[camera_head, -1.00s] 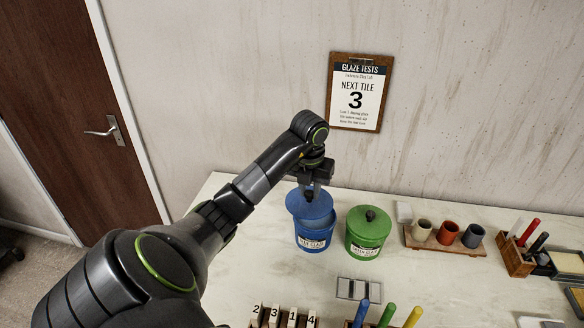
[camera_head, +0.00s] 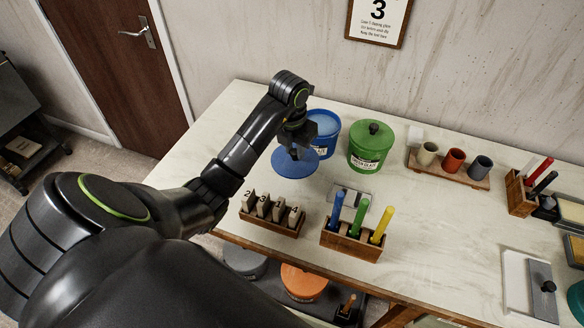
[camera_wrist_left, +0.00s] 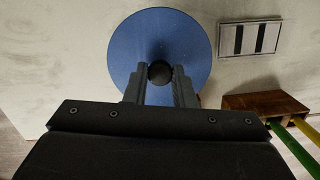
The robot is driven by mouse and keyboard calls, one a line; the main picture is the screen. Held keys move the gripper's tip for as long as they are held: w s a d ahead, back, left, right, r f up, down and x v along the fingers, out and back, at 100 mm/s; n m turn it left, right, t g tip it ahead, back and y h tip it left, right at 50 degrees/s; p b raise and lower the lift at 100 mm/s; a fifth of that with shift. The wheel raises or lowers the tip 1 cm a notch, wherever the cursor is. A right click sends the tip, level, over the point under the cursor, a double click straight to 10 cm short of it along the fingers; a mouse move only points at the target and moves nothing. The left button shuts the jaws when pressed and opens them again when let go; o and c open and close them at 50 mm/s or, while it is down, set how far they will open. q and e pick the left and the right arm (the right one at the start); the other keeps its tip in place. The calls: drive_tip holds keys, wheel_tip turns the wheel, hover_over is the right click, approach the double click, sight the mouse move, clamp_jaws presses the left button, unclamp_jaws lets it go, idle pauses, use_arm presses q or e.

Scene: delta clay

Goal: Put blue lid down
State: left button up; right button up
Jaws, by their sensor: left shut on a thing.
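The blue lid (camera_head: 294,164) is a flat blue disc with a dark knob. My left gripper (camera_head: 294,147) is shut on that knob, over the table in front of the blue bucket. In the left wrist view the lid (camera_wrist_left: 160,38) lies level between the fingers (camera_wrist_left: 160,80), gripped at the knob. I cannot tell whether the lid touches the table. The blue bucket (camera_head: 326,132) stands open behind the lid, with pale blue glaze inside. My right gripper is not in view.
A green lidded bucket (camera_head: 366,154) stands right of the blue one. Nearer me are a rack of numbered tiles (camera_head: 270,222), a wooden holder (camera_head: 352,242) with blue, green and yellow tools, and a small grey plate (camera_head: 347,199). Bare table lies left of the lid.

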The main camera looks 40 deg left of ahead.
sight(294, 152)
use_arm(q)
wheel_tip(294, 152, down, 4)
drive_tip(key=b, duration=0.3)
drive_tip(key=shift+f, duration=0.1)
drive_tip(key=shift+f+b, duration=0.65)
drive_tip(key=shift+f, duration=0.05)
wheel_tip(294, 152, down, 3)
drive_tip(key=shift+r, duration=0.1)
drive_tip(key=shift+f, duration=0.25)
drive_tip(key=o, duration=1)
